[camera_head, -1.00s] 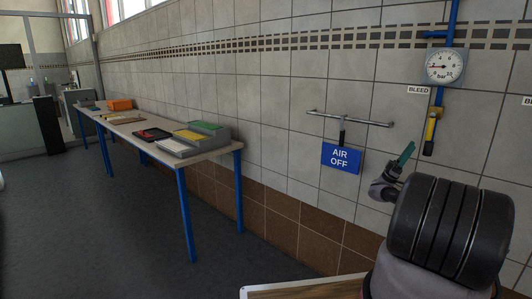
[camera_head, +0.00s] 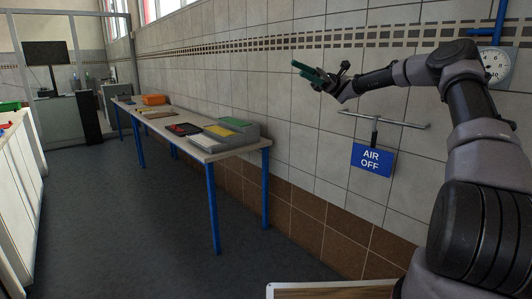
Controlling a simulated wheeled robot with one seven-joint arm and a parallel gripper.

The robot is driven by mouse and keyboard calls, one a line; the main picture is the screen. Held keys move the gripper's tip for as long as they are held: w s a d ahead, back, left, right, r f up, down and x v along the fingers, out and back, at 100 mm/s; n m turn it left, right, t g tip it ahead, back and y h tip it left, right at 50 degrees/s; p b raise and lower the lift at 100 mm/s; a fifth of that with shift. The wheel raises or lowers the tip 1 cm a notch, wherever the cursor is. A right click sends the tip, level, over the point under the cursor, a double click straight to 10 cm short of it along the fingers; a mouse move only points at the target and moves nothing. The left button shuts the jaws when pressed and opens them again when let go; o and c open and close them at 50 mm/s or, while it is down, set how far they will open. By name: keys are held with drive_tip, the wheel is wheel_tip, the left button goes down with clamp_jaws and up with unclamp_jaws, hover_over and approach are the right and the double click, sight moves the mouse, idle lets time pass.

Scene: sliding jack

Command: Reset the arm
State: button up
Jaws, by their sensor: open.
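My gripper (camera_head: 308,72) is raised in front of the tiled wall, above and to the left of the blue AIR OFF sign. It is open and nothing shows between its green fingers. My arm reaches up from the lower right and bends over to the left toward the gripper. The AIR OFF sign (camera_head: 373,159) hangs upright from a horizontal rail (camera_head: 400,122) on the wall, apart from the gripper.
A long blue-legged table (camera_head: 235,153) with trays and an orange box (camera_head: 154,99) runs along the wall. A round gauge (camera_head: 495,66) is partly hidden behind my arm. A white counter (camera_head: 18,185) stands at the left. The grey floor between is clear.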

drive_tip(key=s+a+f+t+h, duration=0.3)
drive_tip(key=s+h, duration=0.1)
drive_tip(key=s, duration=0.3)
drive_tip(key=s+a+f+t+h, duration=0.4)
drive_tip(key=s+h, duration=0.1)
drive_tip(key=s, duration=0.2)
drive_tip(key=s+d+r+t+h, duration=0.3)
drive_tip(key=s+d+t+h, duration=0.3)
drive_tip(key=s+d+t, duration=0.6)
drive_tip(key=s+d, duration=0.5)
drive_tip(key=d, duration=0.3)
drive_tip(key=shift+d+t, duration=0.2)
drive_tip(key=shift+t, duration=0.2)
